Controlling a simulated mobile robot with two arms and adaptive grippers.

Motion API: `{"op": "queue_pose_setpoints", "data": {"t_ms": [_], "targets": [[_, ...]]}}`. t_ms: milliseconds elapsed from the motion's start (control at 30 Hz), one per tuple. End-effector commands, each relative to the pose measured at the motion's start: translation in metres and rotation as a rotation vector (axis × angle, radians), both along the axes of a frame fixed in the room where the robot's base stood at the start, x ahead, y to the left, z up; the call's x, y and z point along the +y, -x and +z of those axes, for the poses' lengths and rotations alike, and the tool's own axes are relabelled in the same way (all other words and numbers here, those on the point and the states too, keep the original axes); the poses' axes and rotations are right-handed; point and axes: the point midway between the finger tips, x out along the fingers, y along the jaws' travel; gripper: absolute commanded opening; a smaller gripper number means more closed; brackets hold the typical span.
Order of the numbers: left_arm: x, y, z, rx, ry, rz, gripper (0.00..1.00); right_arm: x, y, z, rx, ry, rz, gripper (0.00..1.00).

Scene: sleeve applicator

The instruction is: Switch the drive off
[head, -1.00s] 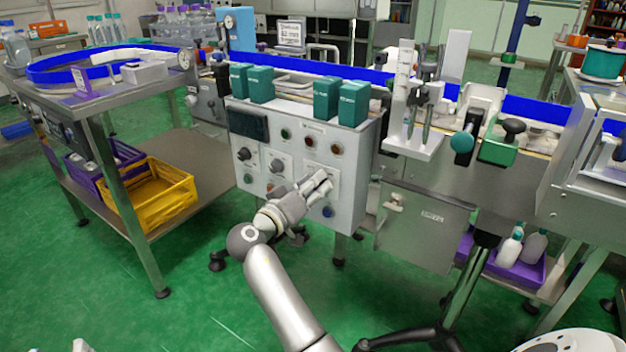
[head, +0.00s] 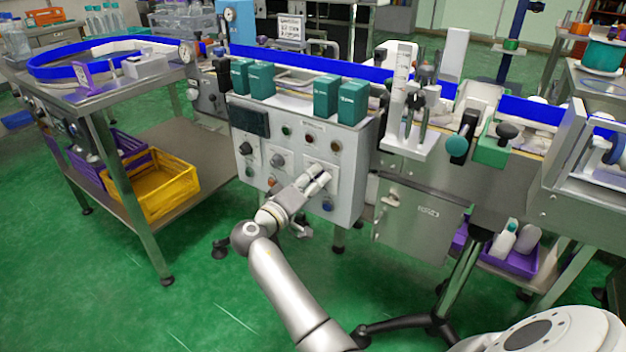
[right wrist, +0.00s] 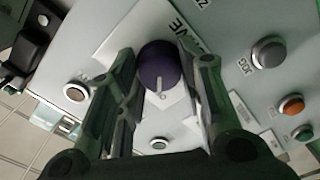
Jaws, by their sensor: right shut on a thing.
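The drive switch is a dark purple round knob (right wrist: 158,66) with a pale pointer line, on a white plate whose lettering is partly hidden and ends in "VE". In the right wrist view the pointer line faces the lower edge of the picture. My right gripper (right wrist: 166,78) has one finger on each side of the knob and is shut on it. In the head view my right gripper (head: 319,176) is at the front of the grey control box (head: 345,190) and hides the knob. My left gripper is not in view.
Beside the knob are a grey knob marked "JOG" (right wrist: 268,52), an orange button (right wrist: 291,104) and a pale button (right wrist: 76,92). Green boxes (head: 327,98) stand on top of the control box. A steel table with a yellow crate (head: 163,184) stands left. Green floor lies in front.

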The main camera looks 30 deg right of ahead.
Motion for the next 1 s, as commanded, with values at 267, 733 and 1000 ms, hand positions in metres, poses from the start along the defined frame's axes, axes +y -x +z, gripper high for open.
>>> {"op": "queue_pose_setpoints", "data": {"t_ms": [267, 733, 1000], "targets": [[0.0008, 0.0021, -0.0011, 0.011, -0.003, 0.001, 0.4, -0.0001, -0.0012, 0.003, 0.001, 0.008, 0.004, 0.11], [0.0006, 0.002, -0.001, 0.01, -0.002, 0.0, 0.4, 0.0, -0.0005, 0.0013, 0.002, 0.005, 0.002, 0.56], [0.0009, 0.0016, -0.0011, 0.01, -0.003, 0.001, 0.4, 0.0097, 0.0029, 0.0, 0.003, 0.002, 0.003, 0.56]]}}
